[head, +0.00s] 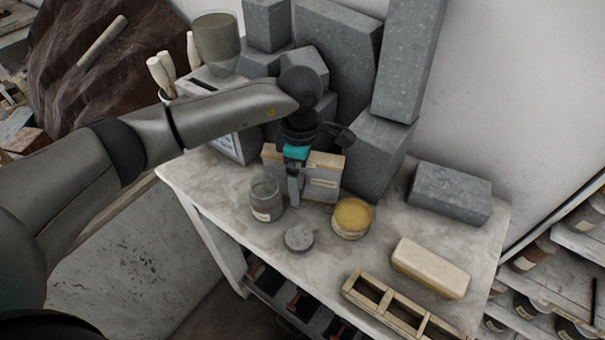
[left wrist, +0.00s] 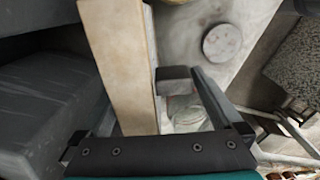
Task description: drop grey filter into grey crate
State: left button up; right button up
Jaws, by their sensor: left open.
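A flat box with a tan top edge, a greyish face and a label, which looks like the grey filter (head: 325,184), stands upright on the marble-like tabletop against grey blocks. In the left wrist view the filter (left wrist: 120,55) shows as a tan edge running up between my fingers. My left gripper (head: 294,188) is open, pointing down at the filter's front; its fingers (left wrist: 155,105) sit on either side of the tan edge. I cannot tell whether they touch it. No grey crate is clearly recognisable. My right gripper is not in view.
A glass jar (head: 266,200), a grey disc (head: 299,238) and a yellow-topped tub (head: 352,217) stand close in front. A cream block (head: 430,267), a wooden divided tray (head: 396,312) and a grey brick (head: 450,192) lie to the right. Tall grey blocks (head: 335,55) crowd the back.

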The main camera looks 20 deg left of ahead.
pick_arm(q)
jog(key=shift+r, duration=0.1)
jog(key=c, duration=1.3)
